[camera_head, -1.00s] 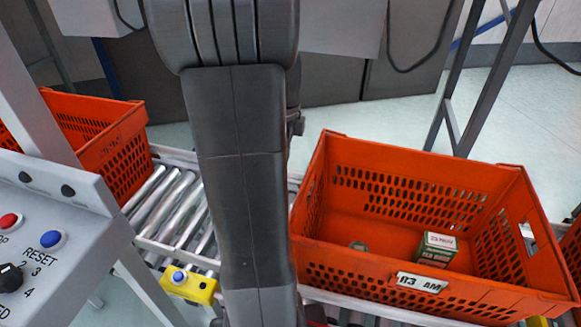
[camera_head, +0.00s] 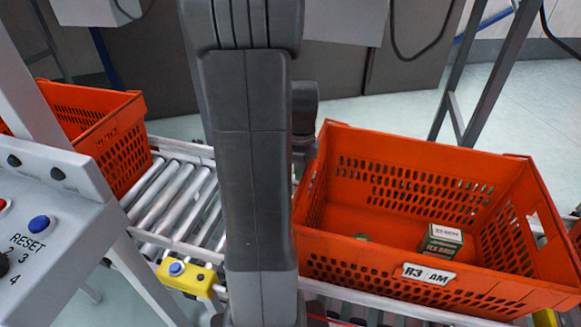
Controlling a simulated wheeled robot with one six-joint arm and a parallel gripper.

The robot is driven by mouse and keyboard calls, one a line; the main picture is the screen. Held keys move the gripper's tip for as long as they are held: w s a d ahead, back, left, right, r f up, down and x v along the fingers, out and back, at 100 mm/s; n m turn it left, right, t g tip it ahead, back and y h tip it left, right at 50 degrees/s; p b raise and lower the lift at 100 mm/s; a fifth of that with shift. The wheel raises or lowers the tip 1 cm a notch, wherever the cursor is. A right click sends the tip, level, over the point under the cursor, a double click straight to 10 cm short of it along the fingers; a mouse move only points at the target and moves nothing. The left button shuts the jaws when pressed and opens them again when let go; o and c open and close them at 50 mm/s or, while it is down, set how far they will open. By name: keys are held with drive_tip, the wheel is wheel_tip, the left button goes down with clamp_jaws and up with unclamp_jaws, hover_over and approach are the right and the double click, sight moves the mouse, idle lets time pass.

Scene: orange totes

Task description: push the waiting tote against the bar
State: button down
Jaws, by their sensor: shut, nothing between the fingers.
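One orange tote (camera_head: 122,158) stands at the left end of the roller conveyor, partly cut off by the frame and the control panel. I cannot tell from the labels which one is the waiting tote. My dark arm runs upright between the two totes and hides part of the conveyor. My gripper is not visible, and I do not make out the bar.
Bare rollers (camera_head: 178,200) lie between the left tote and my arm. A yellow button box (camera_head: 188,276) with a blue button is on the conveyor's near side. A grey control panel (camera_head: 60,215) fills the lower left. Metal frame legs (camera_head: 478,85) stand behind the right tote.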

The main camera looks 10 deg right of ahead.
drive_tip(key=shift+s+d, duration=0.1)
drive_tip(key=shift+d, duration=0.05)
drive_tip(key=s+d+p, duration=0.1)
drive_tip(key=s+d, duration=0.2)
drive_tip(key=d, duration=0.4)
drive_tip(key=s+d+p, duration=0.1)
drive_tip(key=s+d, duration=0.2)
drive_tip(key=d, duration=0.3)
drive_tip(key=shift+d+p, duration=0.3)
drive_tip(key=shift+d, duration=0.05)
wheel_tip(320, 180, up, 14)
drive_tip(key=p, duration=0.2)
drive_tip(key=shift+p, duration=0.4)
drive_tip(key=shift+f, duration=0.1)
